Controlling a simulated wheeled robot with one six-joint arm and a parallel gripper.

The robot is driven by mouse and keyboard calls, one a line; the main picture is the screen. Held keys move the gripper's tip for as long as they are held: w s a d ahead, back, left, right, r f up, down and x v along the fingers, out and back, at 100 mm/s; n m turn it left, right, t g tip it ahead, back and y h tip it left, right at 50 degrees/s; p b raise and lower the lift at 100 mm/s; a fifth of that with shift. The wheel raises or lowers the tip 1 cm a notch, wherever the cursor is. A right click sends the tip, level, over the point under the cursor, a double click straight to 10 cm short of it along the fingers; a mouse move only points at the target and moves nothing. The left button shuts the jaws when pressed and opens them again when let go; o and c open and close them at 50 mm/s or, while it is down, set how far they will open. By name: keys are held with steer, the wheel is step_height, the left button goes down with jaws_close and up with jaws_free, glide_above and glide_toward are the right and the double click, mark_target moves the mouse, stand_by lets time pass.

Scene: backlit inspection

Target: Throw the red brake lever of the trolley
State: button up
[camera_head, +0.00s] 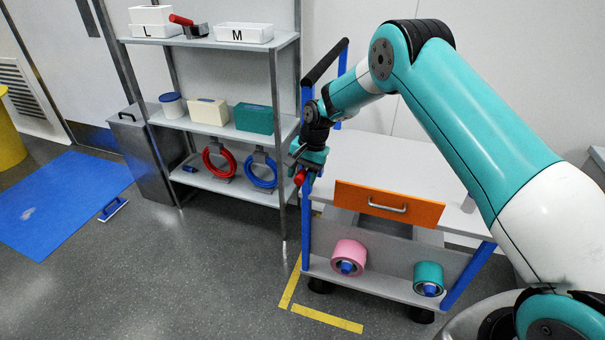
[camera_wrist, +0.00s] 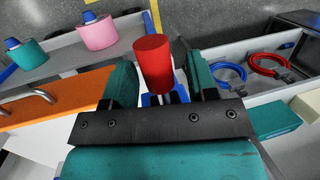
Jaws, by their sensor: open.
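The trolley (camera_head: 383,160) has a pale top, blue posts and an orange drawer front. Its red brake lever (camera_head: 299,178) shows as a small red grip at the trolley's left post, partly hidden by my gripper (camera_head: 308,160). In the wrist view the red lever end (camera_wrist: 153,62) is a red cylinder above a blue base. It stands between the two teal fingers of my gripper (camera_wrist: 163,82), with visible gaps at both sides. The jaws are open around it, and I cannot tell how deep it sits between them.
The orange drawer (camera_head: 388,204) has a grey handle. Pink (camera_head: 349,254) and teal (camera_head: 429,277) rolls lie on the trolley's lower shelf. A grey shelf rack (camera_head: 281,80) stands left of my gripper, holding boxes and red and blue rings.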

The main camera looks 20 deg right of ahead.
steer(key=shift+r, duration=0.1)
steer(key=v, duration=1.7)
steer(key=shift+r, duration=0.15)
